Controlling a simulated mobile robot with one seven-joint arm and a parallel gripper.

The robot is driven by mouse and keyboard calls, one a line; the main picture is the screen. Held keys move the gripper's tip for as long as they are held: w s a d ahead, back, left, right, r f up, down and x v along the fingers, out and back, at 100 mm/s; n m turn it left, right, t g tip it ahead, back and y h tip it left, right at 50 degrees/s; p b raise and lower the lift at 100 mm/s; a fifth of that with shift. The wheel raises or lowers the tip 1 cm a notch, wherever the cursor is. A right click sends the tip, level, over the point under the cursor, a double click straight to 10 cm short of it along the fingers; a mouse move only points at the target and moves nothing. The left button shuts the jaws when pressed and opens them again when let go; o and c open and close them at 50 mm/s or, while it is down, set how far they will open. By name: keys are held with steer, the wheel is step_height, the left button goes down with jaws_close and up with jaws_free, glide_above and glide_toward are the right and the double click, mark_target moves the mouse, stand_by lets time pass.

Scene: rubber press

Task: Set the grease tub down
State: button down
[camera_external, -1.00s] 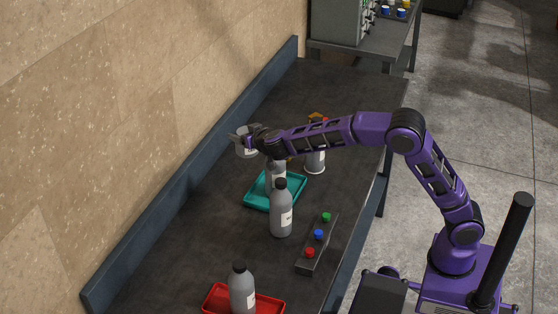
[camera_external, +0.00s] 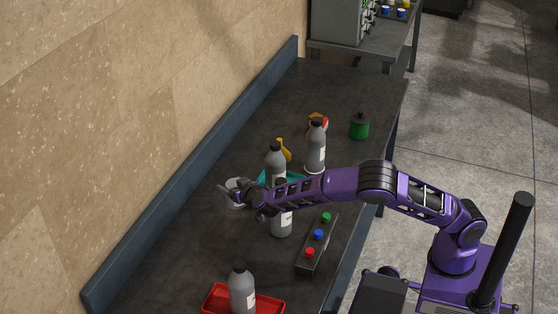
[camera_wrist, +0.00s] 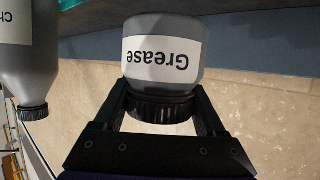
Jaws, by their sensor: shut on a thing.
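The grease tub (camera_wrist: 163,62) is a grey tub with a black lid and a white label reading "Grease", seen upside down in the wrist view. My gripper (camera_wrist: 160,100) is shut on it near the lid. In the external view the tub (camera_external: 235,186) shows beside my gripper (camera_external: 237,196), over the left side of the dark bench (camera_external: 190,245). I cannot tell whether its base touches the bench.
Grey bottles (camera_external: 275,165) stand near my arm, one partly hidden behind it. A teal tray (camera_external: 292,176) is mostly covered. A button box (camera_external: 317,245), a red tray (camera_external: 215,298) with a bottle, a green container (camera_external: 359,127) and a blue back ledge (camera_external: 200,172) are around.

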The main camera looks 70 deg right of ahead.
step_height(320, 180, down, 9)
steer(key=shift+r+b, duration=0.1)
steer(key=shift+b, duration=0.35)
steer(key=shift+f, duration=0.2)
jaws_free()
steer(key=shift+r, duration=0.25)
steer(key=v, duration=1.2)
steer(key=shift+p, duration=0.4)
